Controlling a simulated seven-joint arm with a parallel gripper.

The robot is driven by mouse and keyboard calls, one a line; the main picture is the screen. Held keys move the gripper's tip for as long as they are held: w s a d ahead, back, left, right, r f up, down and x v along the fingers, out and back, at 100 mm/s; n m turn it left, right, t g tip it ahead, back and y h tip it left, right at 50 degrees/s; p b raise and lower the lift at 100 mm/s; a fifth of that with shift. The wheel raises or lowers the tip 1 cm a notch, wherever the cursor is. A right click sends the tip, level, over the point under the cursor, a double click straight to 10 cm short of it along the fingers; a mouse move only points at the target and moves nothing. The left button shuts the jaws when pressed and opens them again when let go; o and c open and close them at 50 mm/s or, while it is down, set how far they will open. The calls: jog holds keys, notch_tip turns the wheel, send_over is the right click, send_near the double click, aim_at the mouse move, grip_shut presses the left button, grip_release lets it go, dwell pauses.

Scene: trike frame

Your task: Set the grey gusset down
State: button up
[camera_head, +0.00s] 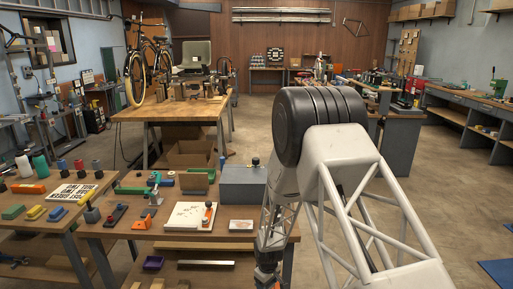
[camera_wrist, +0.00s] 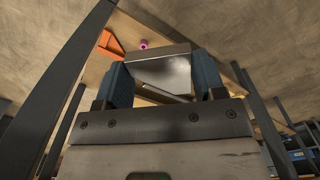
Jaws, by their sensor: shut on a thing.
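The grey gusset (camera_wrist: 158,72) is a flat metallic plate with a bright sheen. It shows in the wrist view between the two blue fingers of my gripper (camera_wrist: 163,80), which is shut on it. Behind the plate is a wooden board (camera_wrist: 195,50), but I cannot tell whether the plate touches it. In the head view my arm comes down at the right end of the front workbench (camera_head: 160,234). The fingers and the gusset cannot be made out there.
An orange part (camera_wrist: 109,43) and a small pink ring (camera_wrist: 144,44) are near the plate in the wrist view. Dark table legs (camera_wrist: 62,70) stand close by. In the head view, a white board (camera_head: 187,219) and a grey box (camera_head: 242,183) are on the bench.

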jog(key=s+d+f+m, duration=0.4)
jog(key=s+d+f, duration=0.9)
jog(key=f, duration=0.2)
jog(key=w+d+r+m, duration=0.1)
jog(key=w+d+r, duration=0.1)
jog(key=w, duration=0.5)
jog(key=w+d+r+m, duration=0.2)
jog(key=w+d, duration=0.1)
jog(key=w, duration=0.4)
jog(key=w+d+r+m, duration=0.2)
jog(key=w+d, duration=0.1)
jog(key=w, duration=0.4)
jog(key=shift+r, duration=0.4)
jog(key=shift+a, duration=0.1)
